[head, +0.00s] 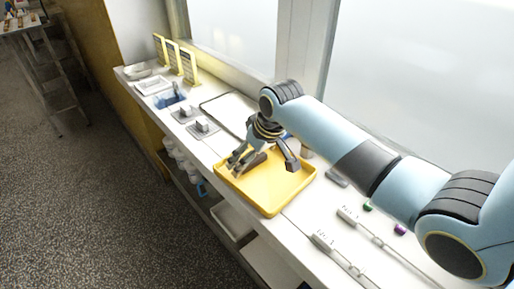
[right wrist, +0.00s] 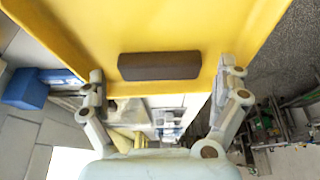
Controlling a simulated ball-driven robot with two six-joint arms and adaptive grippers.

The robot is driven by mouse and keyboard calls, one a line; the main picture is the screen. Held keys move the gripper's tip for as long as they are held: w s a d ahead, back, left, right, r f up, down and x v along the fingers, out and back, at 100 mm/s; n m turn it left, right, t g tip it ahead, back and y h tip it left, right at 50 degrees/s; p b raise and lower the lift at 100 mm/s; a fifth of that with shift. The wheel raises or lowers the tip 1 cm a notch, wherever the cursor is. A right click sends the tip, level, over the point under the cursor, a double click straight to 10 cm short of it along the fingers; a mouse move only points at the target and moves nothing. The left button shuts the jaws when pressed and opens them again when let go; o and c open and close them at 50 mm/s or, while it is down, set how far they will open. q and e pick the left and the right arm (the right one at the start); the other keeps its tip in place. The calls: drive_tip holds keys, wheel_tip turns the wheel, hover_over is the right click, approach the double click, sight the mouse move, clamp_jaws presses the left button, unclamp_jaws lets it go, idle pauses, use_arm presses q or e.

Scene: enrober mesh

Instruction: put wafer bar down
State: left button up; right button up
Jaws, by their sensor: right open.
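The dark brown wafer bar (right wrist: 159,65) shows in the right wrist view against the yellow tray (right wrist: 185,22). It lies between the two spread fingertips of my right gripper (right wrist: 162,77), with a gap on each side. In the head view my right gripper (head: 263,164) is low over the yellow tray (head: 268,202), open. The bar (head: 257,159) shows there only partly, as a dark shape among the fingers. Whether the bar rests flat on the tray floor is hard to tell. My left gripper is not in view.
The tray stands on a narrow white counter (head: 296,213) along a window. A framed mesh panel (head: 232,110) lies behind it. Small grey blocks on pads (head: 203,126) and a blue container (head: 170,99) are at left. Labelled tools (head: 347,215) lie at right.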

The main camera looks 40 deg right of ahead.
drive_tip(key=v, duration=1.1)
drive_tip(key=shift+s+r+p, duration=0.2)
drive_tip(key=shift+r+p, duration=0.1)
drive_tip(key=shift+p, duration=0.1)
drive_tip(key=shift+a+f, duration=0.1)
